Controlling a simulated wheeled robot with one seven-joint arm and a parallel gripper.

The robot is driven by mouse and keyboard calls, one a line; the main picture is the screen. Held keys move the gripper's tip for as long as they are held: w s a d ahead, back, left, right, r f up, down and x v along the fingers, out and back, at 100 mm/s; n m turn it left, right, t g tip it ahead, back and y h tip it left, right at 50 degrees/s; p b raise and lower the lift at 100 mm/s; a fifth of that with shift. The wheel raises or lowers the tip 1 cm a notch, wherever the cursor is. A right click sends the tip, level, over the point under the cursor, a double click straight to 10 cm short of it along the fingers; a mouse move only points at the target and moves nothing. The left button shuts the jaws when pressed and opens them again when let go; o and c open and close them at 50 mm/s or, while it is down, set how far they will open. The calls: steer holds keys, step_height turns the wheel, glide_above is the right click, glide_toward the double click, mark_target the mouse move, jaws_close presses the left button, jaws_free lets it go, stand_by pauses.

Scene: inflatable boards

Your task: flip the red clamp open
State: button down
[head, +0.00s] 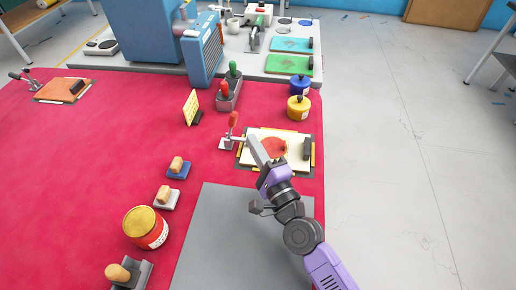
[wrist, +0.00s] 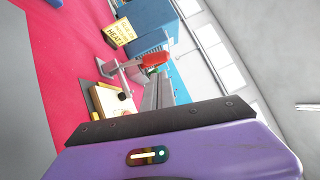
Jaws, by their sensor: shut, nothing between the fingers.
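The red clamp (head: 232,122) stands at the left edge of a cream board with a red round patch (head: 268,150). Its red handle points up, and its metal base sits on the red table top. In the wrist view the red handle (wrist: 155,59) shows just beyond the fingertips, with the metal linkage to its left. My gripper (head: 252,139) is shut and empty, just right of the clamp and above the board. It also shows in the wrist view (wrist: 160,82). I cannot tell whether the fingertips touch the handle.
A yellow sign (head: 191,106) and a grey holder with red and green-handled tools (head: 230,98) stand behind the clamp. Yellow (head: 298,108) and blue (head: 299,86) tins stand behind the board. Wood-knobbed blocks (head: 178,168) and a red tin (head: 146,228) lie front left. A grey mat (head: 225,235) is clear.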

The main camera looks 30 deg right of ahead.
steer(key=shift+w+r, duration=0.2)
steer(key=shift+w, duration=1.15)
steer(key=shift+w+r, duration=0.2)
steer(key=shift+w, duration=1.15)
steer(key=shift+w+r+p, duration=0.1)
steer(key=shift+r+p, duration=0.15)
steer(key=shift+p, duration=0.45)
